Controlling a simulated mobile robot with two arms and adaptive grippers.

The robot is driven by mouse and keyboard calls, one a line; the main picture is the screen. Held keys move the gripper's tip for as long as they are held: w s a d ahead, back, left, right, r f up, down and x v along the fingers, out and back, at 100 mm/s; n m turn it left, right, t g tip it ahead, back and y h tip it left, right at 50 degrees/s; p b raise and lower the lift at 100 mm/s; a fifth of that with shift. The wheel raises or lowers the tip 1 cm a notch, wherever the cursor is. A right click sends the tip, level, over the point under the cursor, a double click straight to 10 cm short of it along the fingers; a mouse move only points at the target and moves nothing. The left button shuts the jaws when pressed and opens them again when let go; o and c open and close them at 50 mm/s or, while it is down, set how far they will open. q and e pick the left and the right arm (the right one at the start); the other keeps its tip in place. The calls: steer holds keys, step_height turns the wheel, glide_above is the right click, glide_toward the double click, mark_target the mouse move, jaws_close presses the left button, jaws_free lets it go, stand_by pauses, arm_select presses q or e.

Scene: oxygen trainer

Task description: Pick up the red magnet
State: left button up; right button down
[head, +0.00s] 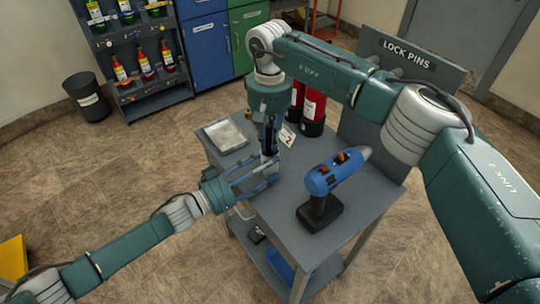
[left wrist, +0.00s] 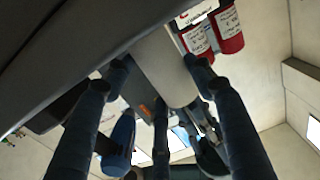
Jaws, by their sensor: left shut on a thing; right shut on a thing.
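I cannot make out a red magnet in either view. My left gripper (head: 262,181) reaches in low from the left over the grey table and is shut on a pale cylinder (head: 270,171). In the left wrist view the pale cylinder (left wrist: 165,65) stands between the blue-grey fingers (left wrist: 160,105). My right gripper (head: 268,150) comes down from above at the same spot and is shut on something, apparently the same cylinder. Its fingertips are partly hidden.
On the grey table (head: 370,205) stand a blue drill (head: 335,172), red cylinders (head: 313,105) and a pale flat pad (head: 226,135). A LOCK PINS panel (head: 410,55) rises at the back. A bottle shelf (head: 150,88) and black bin (head: 86,97) stand behind left.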

arm_select(q)
steer(key=shift+f, duration=0.1)
arm_select(e)
steer(key=shift+r, duration=0.1)
step_height(320, 180, up, 18)
stand_by(0.4)
arm_select(q)
steer(key=o, duration=1.2)
steer(key=shift+s, duration=0.1)
